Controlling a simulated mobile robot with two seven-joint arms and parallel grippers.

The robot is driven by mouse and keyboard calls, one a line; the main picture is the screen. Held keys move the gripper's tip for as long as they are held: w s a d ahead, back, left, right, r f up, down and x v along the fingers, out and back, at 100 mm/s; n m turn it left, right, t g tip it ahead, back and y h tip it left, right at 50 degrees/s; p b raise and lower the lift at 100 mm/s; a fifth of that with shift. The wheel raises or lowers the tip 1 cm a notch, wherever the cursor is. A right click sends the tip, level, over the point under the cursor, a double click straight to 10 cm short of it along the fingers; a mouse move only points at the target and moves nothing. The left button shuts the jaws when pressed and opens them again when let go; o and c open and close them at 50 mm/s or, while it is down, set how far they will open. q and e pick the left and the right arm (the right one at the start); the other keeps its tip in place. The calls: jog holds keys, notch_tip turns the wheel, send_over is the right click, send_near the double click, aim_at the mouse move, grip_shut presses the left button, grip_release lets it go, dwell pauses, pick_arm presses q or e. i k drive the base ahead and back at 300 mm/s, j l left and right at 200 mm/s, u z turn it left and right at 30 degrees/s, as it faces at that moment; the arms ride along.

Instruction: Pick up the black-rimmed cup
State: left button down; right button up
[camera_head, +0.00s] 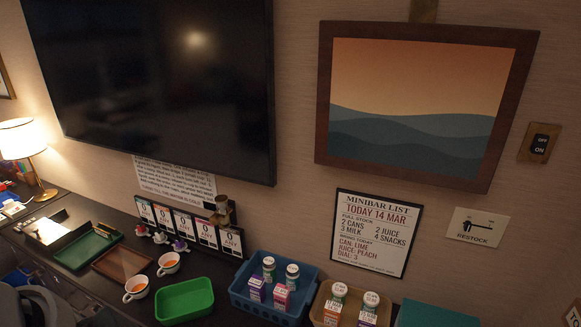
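Two white cups with handles and orange insides stand on the dark counter at the lower left. The nearer cup (136,289) is left of the green tray, and the other cup (168,264) is a little behind it and to the right. Both rims look dark in part, and they are too small for me to tell which one is black-rimmed. I make out neither of my grippers in the head view.
A green tray (184,316) is close to the cups. A brown tray (122,277) lies behind them. A blue crate (240,298) and a tan crate (318,316) hold bottles and cartons. A lit lamp (22,140) stands far left.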

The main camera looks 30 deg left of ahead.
aim_at(137, 287)
jog(key=u, duration=2.15)
